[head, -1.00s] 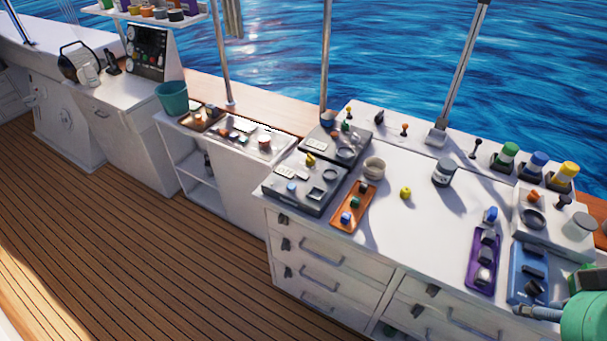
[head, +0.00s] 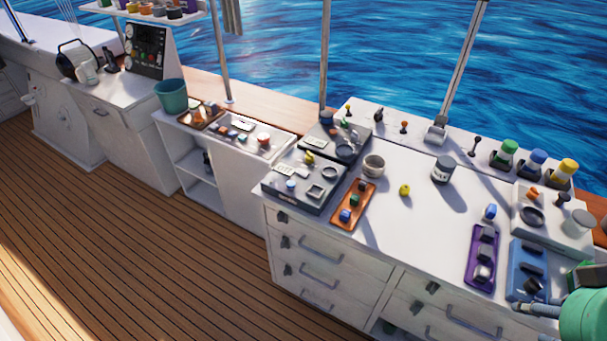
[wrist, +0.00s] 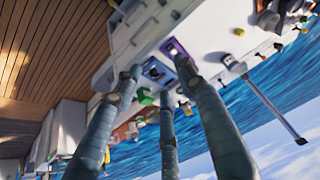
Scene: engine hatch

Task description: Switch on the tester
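I cannot tell for sure which unit is the tester. A dark grey box (head: 291,199) with a small display, a yellow knob and round and square fittings sits at the counter's left front. A similar grey box (head: 322,147) stands behind it. A white unit (head: 565,233) with an orange knob and a dark ring stands at the right. No switch position can be made out. My gripper shows in the wrist view (wrist: 160,82) with three grey fingers spread and nothing between them. In the head view only part of it shows at the lower right edge, by the blue tray.
The white counter (head: 420,225) is clear in the middle, apart from a yellow knob-like item (head: 404,190). An orange tray (head: 346,220), a purple tray (head: 472,273) and a blue tray (head: 519,285) lie along the front. A jar (head: 443,172) and colored bottles stand behind.

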